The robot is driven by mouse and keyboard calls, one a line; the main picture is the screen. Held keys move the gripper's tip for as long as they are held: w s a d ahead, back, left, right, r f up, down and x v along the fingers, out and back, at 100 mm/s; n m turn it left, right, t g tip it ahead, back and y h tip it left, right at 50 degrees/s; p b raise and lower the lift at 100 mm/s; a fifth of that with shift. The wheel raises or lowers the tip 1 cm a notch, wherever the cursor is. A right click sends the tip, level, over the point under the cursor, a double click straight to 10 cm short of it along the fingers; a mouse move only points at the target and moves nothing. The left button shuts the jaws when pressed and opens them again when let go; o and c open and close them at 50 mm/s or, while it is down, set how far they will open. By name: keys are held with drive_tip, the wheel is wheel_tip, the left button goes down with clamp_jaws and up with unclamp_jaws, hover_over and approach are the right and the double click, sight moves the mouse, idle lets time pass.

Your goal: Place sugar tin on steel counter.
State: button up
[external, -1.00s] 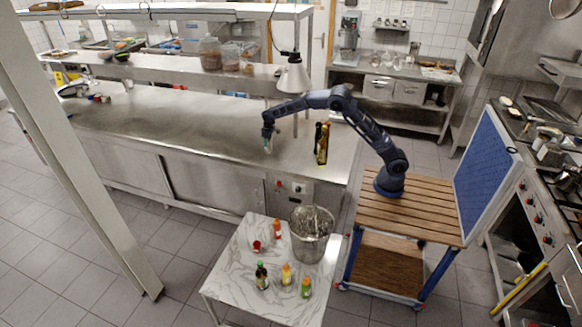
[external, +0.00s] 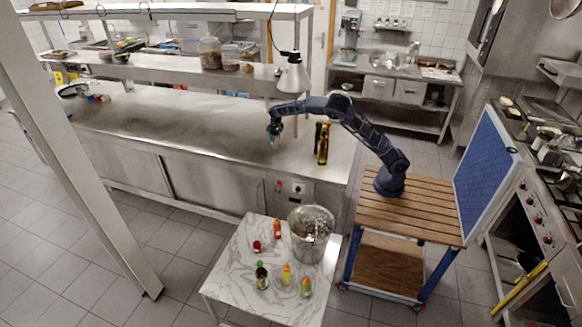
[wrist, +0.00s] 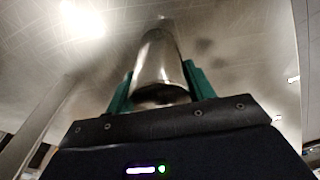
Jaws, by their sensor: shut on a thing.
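My gripper (external: 274,136) is over the steel counter (external: 200,130), near its front edge and left of the dark bottles. In the wrist view my gripper (wrist: 158,88) has its green fingers closed on both sides of a shiny metal cylinder with a narrower far end, which I take as the sugar tin (wrist: 160,62). In the external view the tin is too small and covered by the gripper to make out clearly. I cannot tell whether its base touches the counter.
Dark oil bottles (external: 322,143) stand on the counter right of my gripper. A heat lamp (external: 293,75) hangs just behind. A marble-topped table (external: 235,278) in front carries a metal bucket (external: 311,240) and several small bottles. The counter to the left is clear.

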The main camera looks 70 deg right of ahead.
sight(275, 140)
drive_tip(key=shift+f, duration=1.4)
drive_tip(key=shift+f, duration=0.1)
drive_tip(key=o, duration=1.2)
drive_tip(key=shift+s+a+r, duration=0.15)
drive_tip(key=shift+s+r, duration=0.05)
drive_tip(key=shift+r, duration=1.7)
drive_tip(key=shift+s+a+r, duration=0.1)
drive_tip(key=shift+s+r, duration=0.05)
drive_tip(key=shift+r, duration=1.75)
